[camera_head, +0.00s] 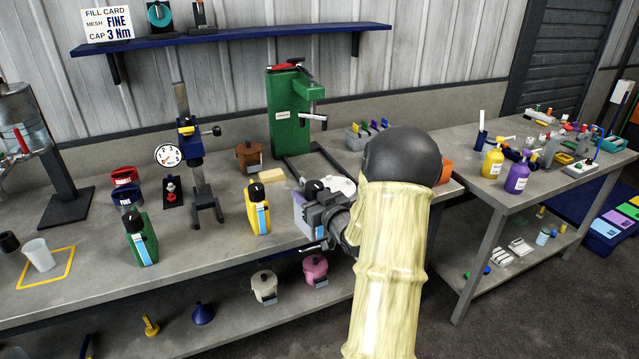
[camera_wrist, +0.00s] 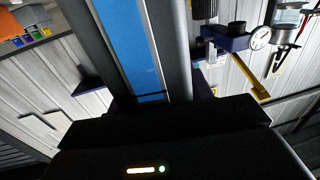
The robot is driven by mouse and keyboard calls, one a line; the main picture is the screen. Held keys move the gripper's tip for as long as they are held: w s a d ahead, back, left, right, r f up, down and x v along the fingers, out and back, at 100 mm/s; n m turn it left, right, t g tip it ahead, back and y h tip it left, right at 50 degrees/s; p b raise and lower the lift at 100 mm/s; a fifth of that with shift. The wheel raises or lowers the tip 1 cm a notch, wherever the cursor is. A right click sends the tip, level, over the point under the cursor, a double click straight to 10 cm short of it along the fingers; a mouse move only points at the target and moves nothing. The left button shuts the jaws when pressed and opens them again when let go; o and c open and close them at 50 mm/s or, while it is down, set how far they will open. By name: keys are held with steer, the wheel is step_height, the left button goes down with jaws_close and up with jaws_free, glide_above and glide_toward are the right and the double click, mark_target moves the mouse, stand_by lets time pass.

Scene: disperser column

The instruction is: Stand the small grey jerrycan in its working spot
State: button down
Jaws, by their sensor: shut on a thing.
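The small grey jerrycan (camera_head: 300,213) has a black cap and a blue label. It is at the front edge of the main bench, right of the yellow jerrycan (camera_head: 258,210), and looks upright. My gripper (camera_head: 322,216) is shut on it from the right and hides much of it. I cannot tell whether its base touches the bench. In the wrist view the jerrycan (camera_wrist: 130,45) fills the middle, its blue label between grey sides. A green jerrycan (camera_head: 142,240) stands further left. A yellow outlined square (camera_head: 45,283) at the left of the bench has a pale cup (camera_head: 39,254) in it.
The green press (camera_head: 289,110) stands behind, with a dark frame at its foot. A blue post stand (camera_head: 190,145), a dial gauge (camera_head: 168,155) and a brown pot (camera_head: 250,157) stand left of it. Bare bench lies between the green and yellow jerrycans. A second table (camera_head: 500,185) is at right.

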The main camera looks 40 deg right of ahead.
steer(key=a+f+n+y, duration=0.1)
steer(key=a+f+y, duration=0.1)
steer(key=a+f, duration=0.4)
steer(key=a+f+n+y, duration=0.2)
steer(key=a+f, duration=0.4)
steer(key=a, duration=0.7)
steer(key=a+f+n+y, duration=0.1)
steer(key=a+f+y, duration=0.1)
steer(key=a+f, duration=0.5)
steer(key=a, duration=0.3)
steer(key=shift+s+g+y, duration=0.15)
steer(key=shift+g+y, duration=0.25)
steer(key=shift+s+r, duration=0.1)
